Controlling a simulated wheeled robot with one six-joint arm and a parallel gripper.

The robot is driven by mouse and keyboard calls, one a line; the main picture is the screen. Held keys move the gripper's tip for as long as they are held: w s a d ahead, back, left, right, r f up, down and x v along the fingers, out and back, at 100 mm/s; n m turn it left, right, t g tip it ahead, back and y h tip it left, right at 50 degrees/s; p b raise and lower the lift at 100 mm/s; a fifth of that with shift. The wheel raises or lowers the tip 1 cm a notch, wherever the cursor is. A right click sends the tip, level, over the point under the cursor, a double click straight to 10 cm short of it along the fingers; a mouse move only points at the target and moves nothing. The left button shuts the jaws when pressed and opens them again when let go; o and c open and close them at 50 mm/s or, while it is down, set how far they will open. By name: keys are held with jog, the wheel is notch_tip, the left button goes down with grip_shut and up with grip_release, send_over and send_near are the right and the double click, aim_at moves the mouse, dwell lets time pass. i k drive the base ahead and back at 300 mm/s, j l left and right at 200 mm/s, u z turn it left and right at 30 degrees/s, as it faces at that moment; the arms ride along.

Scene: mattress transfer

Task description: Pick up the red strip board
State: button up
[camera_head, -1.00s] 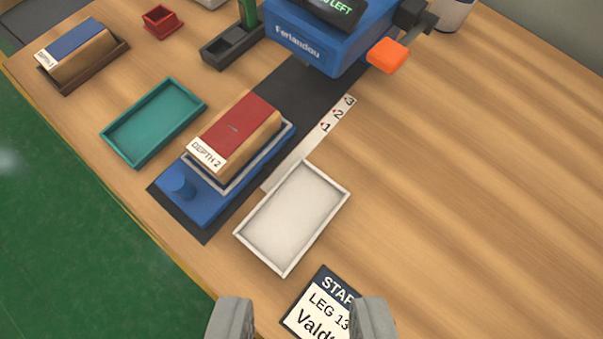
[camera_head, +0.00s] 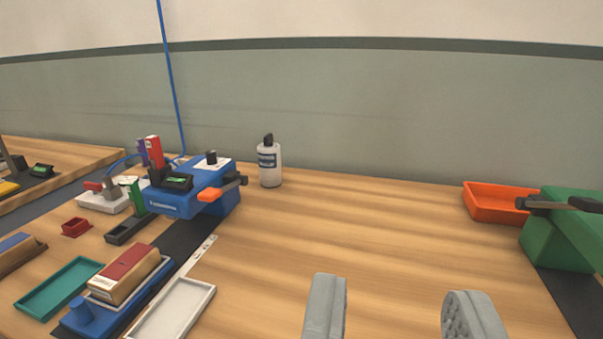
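The red strip board (camera_head: 126,262) is the red-topped wooden block with a white label at its near end. It rests in a pale frame on the blue sled (camera_head: 92,318) at the lower left. A second board with a blue top (camera_head: 14,243) lies at the far left edge, partly cut off. My gripper (camera_head: 395,315) is open and empty, its two grey fingers wide apart at the bottom of the view. It is well to the right of the red strip board and apart from it.
A white tray (camera_head: 204,290) and a teal tray (camera_head: 22,306) flank the sled. A blue machine (camera_head: 190,196) with an orange handle stands behind it. A bottle (camera_head: 270,166), an orange bin (camera_head: 488,212) and a green machine (camera_head: 556,236) stand farther right. The middle of the table is clear.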

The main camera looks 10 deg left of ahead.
aim_at(118, 280)
jog(key=u, duration=1.15)
